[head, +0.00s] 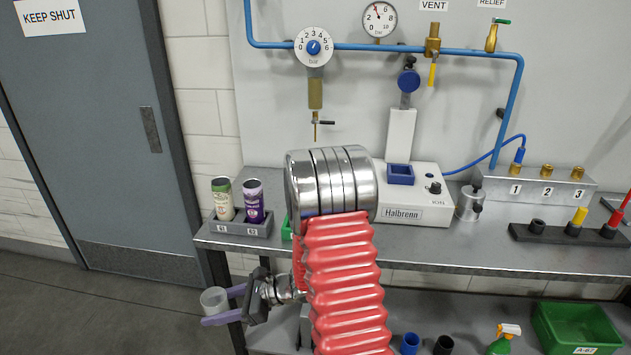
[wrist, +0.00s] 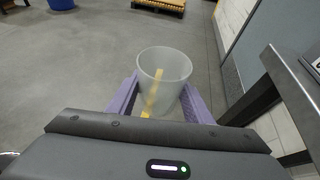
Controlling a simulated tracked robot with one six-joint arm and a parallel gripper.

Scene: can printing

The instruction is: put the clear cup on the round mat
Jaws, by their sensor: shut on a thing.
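My gripper (head: 222,305) has purple fingers and is out to the left of the bench, below the level of its top. It is shut on the clear cup (head: 214,299). In the wrist view the cup (wrist: 163,82) stands between the two purple fingers (wrist: 157,100), mouth up, and a yellow floor line shows through it. It looks empty and is held clear above the floor. I cannot make out a round mat in either view; my red-sleeved arm covers part of the bench.
A metal bench (head: 440,245) carries a two-can holder (head: 240,228), a Halbrenn machine (head: 408,212) and a dark rack (head: 570,236). Its left edge and leg are close to my gripper. The lower shelf has a green bin (head: 577,325) and a spray bottle (head: 503,340). Open floor (head: 120,310) is at left.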

